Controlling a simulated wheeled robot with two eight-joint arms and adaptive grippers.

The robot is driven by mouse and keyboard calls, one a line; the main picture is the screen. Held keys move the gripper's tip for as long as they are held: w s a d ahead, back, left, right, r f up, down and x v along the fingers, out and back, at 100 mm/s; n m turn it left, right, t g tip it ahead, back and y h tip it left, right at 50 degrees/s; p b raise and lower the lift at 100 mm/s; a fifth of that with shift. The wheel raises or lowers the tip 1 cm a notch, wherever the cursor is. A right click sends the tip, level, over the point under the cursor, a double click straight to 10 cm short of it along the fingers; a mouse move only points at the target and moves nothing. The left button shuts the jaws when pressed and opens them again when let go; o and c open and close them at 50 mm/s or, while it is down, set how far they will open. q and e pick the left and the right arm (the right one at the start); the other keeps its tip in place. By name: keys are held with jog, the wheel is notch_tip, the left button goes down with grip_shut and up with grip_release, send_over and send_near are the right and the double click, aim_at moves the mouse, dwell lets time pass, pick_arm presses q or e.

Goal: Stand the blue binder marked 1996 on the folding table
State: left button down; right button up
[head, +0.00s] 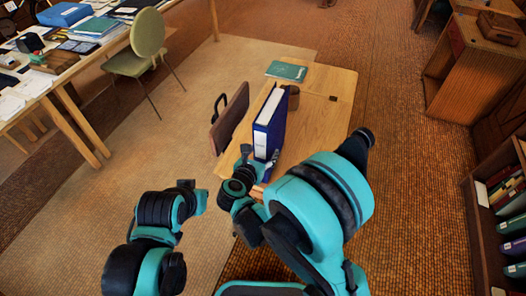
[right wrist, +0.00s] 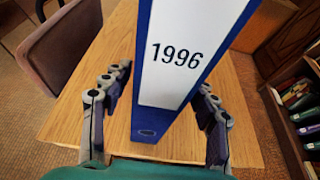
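The blue binder (head: 271,124) stands upright on the wooden folding table (head: 325,110), near its front edge. Its white spine label reads 1996 in the right wrist view (right wrist: 178,50), and its lower edge appears to rest on the tabletop. My right gripper (right wrist: 163,100) is open around the binder's lower part, one finger on each side. A strip of table shows between the left finger and the binder; the right finger is very close to its edge. My left gripper (head: 190,186) is left of the table, apart from the binder; its fingers are too unclear to judge.
A green book (head: 286,70) lies at the table's far end. A bookshelf (head: 500,200) is at the right. A cluttered drafting table (head: 60,65) and green chair (head: 147,45) are at upper left.

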jog(key=shift+r, duration=0.15)
jog(key=p+v, duration=0.4)
jog(key=v, duration=0.8)
jog(key=shift+r, duration=0.1)
